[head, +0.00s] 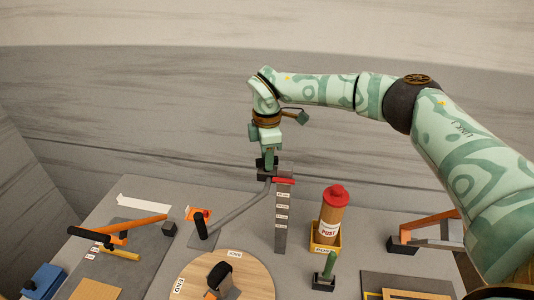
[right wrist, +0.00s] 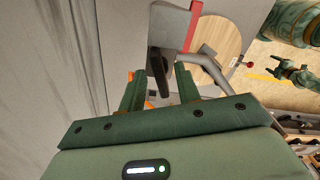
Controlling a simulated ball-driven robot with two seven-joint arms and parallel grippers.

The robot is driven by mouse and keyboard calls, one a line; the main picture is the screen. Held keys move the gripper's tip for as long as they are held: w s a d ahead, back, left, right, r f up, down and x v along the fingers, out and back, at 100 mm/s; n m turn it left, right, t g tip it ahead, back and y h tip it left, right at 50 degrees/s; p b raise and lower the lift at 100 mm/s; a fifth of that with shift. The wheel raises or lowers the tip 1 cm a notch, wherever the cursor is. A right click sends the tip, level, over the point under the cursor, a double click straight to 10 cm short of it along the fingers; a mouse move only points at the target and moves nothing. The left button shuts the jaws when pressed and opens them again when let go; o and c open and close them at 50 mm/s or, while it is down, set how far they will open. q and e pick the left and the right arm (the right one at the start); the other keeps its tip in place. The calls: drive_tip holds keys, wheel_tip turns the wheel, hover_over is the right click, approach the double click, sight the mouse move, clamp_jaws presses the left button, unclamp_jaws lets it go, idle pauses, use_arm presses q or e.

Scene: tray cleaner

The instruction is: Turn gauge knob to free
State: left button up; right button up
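A grey upright gauge post (head: 282,235) with white labels down its face and a red bar (head: 284,181) at its top stands mid-table. A dark knob (right wrist: 160,70) shows beside the red bar in the right wrist view. My right gripper (head: 267,164) points down at the top of the post. In the right wrist view its two green fingers (right wrist: 159,90) are apart, with the dark knob between or just beyond them; I cannot tell whether they touch it. A small green part far off at the right (right wrist: 292,75) looks like my left gripper, too small to read.
A grey bent rod with a black handle (head: 201,228) reaches toward the post. A red-capped bottle (head: 334,210) stands in a yellow holder to the right. A round wooden dial (head: 255,277) is in front, and an orange lever (head: 142,222) is at left.

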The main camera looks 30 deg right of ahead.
clamp_jaws()
drive_tip(key=shift+r+n, duration=0.1)
drive_tip(key=shift+n, duration=0.2)
drive_tip(key=shift+n+p, duration=0.45)
drive_tip(key=shift+n, duration=0.45)
drive_tip(key=n+p, duration=0.1)
drive_tip(key=n, duration=0.3)
drive_tip(key=shift+r, duration=0.1)
drive_tip(key=n+p, duration=0.1)
drive_tip(key=n, duration=0.3)
drive_tip(key=shift+p, duration=0.3)
drive_tip(key=shift+n+p, duration=0.35)
drive_tip(key=shift+n, duration=1.05)
